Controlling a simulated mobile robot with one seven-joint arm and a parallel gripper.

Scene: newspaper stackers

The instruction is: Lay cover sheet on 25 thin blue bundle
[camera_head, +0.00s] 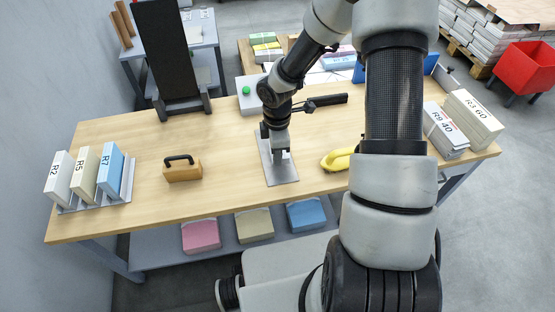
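My gripper (281,156) points down at the middle of the table, over a grey flat plate (286,174). The fingers are small here, and I cannot tell whether they are open or hold anything. No number 25 is readable on any bundle. A blue slab marked R7 (110,172) stands upright in the left rack beside R5 and R2. A blue stack (306,213) lies on the lower shelf, beside a cream one and a pink one. A blue-topped stack (338,61) lies behind the table, partly hidden by my arm. I cannot make out a cover sheet for certain.
A wooden block with a dark handle (182,171) stands left of the plate. A yellow object (337,160) lies right of it, partly behind my arm. Bundles R9 40 (443,133) and R3 60 (472,123) stand at the right end.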

